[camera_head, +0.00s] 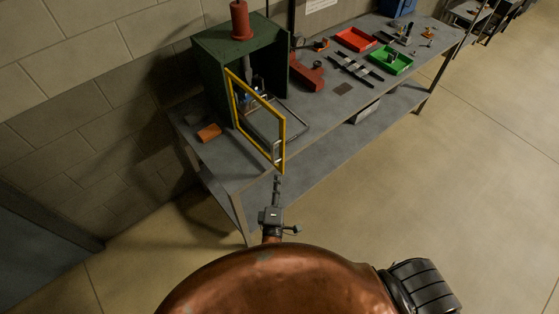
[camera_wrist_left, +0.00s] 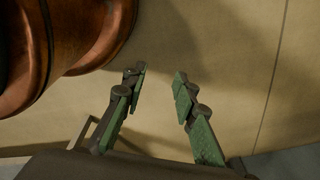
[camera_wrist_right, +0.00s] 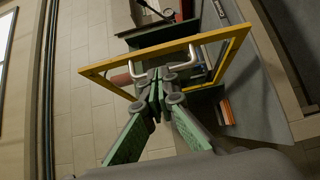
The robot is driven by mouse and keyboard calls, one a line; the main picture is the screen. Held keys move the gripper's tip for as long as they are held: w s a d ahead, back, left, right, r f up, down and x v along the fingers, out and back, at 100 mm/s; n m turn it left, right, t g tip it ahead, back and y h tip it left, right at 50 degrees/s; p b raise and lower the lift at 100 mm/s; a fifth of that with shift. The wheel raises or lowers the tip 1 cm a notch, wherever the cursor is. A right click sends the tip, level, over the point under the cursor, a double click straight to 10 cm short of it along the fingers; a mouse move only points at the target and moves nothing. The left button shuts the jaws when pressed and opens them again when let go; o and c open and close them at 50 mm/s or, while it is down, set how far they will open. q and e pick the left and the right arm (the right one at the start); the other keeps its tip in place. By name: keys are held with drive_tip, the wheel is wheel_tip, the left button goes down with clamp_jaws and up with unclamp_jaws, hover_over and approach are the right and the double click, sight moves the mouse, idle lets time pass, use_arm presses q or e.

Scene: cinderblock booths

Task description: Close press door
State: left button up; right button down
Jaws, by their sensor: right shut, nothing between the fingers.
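The press (camera_head: 218,62) is a dark green box with a red cylinder on top, standing at the near end of the workbench. Its yellow-framed door (camera_head: 258,94) stands open, swung out toward me, and also shows in the right wrist view (camera_wrist_right: 110,64). A pale metal handle (camera_head: 277,151) is on the door's near edge; it shows as a bent bar (camera_wrist_right: 190,64) in the right wrist view. My right gripper (camera_head: 277,179) is shut and empty, its tips close to the handle; contact is unclear. My left gripper (camera_wrist_left: 159,74) is open and empty above the floor.
The grey workbench (camera_head: 235,177) runs along the block wall. An orange block (camera_head: 209,132) lies left of the door. A red vise-like tool (camera_head: 309,78), a red tray (camera_head: 356,39) and a green tray (camera_head: 391,60) are farther along. The floor at right is clear.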

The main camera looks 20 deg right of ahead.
sight(281, 150)
drive_tip(key=p+x, duration=0.3)
drive_tip(key=x, duration=0.5)
drive_tip(key=shift+w+d+r, duration=0.1)
drive_tip(key=shift+w+r, duration=0.05)
drive_tip(key=shift+w, duration=0.25)
drive_tip(key=shift+w+d, duration=0.25)
drive_tip(key=shift+w, duration=0.2)
